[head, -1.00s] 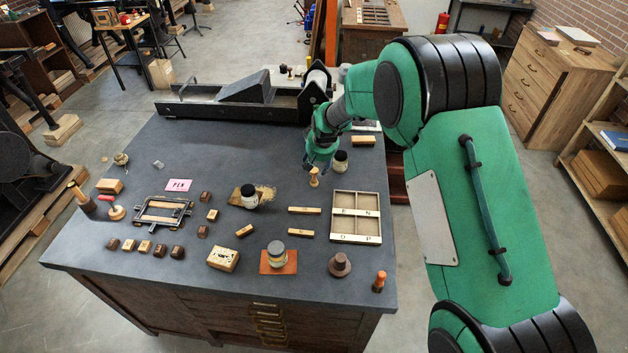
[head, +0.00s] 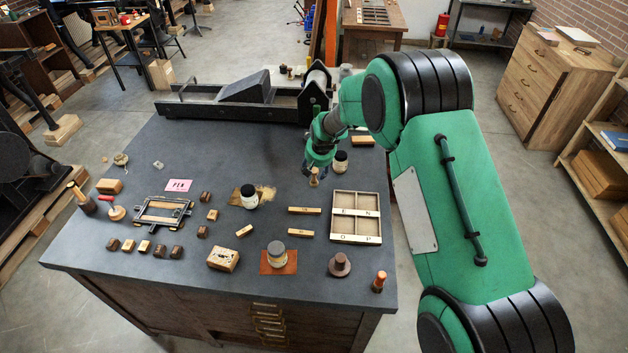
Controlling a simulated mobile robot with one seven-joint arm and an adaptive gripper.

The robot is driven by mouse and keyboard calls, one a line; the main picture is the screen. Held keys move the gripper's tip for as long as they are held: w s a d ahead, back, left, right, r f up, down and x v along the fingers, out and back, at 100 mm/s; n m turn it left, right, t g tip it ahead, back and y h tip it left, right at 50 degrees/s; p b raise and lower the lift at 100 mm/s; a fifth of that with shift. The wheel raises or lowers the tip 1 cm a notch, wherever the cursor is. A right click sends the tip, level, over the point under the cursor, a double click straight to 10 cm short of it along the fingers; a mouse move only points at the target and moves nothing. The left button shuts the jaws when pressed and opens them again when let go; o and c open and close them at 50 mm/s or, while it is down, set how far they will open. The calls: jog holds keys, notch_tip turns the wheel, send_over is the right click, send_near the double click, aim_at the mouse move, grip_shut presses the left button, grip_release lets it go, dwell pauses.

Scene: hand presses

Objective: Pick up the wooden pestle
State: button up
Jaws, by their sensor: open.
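The wooden pestle (head: 314,178) is a small, light-brown turned piece. It stands upright on the dark worktop, left of the black-lidded jar and above the compartment tray. My gripper (head: 317,170) is open and points down right at the pestle's upper part. The fingers partly cover the pestle's top. At this size I cannot tell whether they touch it.
A black-lidded jar (head: 341,162) stands close to the right of my gripper. A divided wooden tray (head: 335,217) lies nearer the front. Wooden strips (head: 304,210) lie to the lower left. A press bed (head: 240,112) spans the back.

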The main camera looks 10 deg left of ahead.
aim_at(314, 171)
jog(key=shift+x, duration=2)
jog(key=shift+r, duration=0.1)
grip_shut()
jog(key=shift+r, duration=0.15)
jog(key=shift+w+r, duration=0.1)
jog(key=shift+r, duration=0.5)
notch_tip(314, 171, up, 2)
jog(key=shift+r, duration=0.15)
jog(key=s+d, duration=0.2)
jog(key=s, duration=0.5)
jog(key=s+d+r, duration=0.1)
jog(key=s+d, duration=0.2)
jog(key=s, duration=0.5)
jog(key=shift+d, duration=0.15)
jog(key=shift+s+r, duration=0.1)
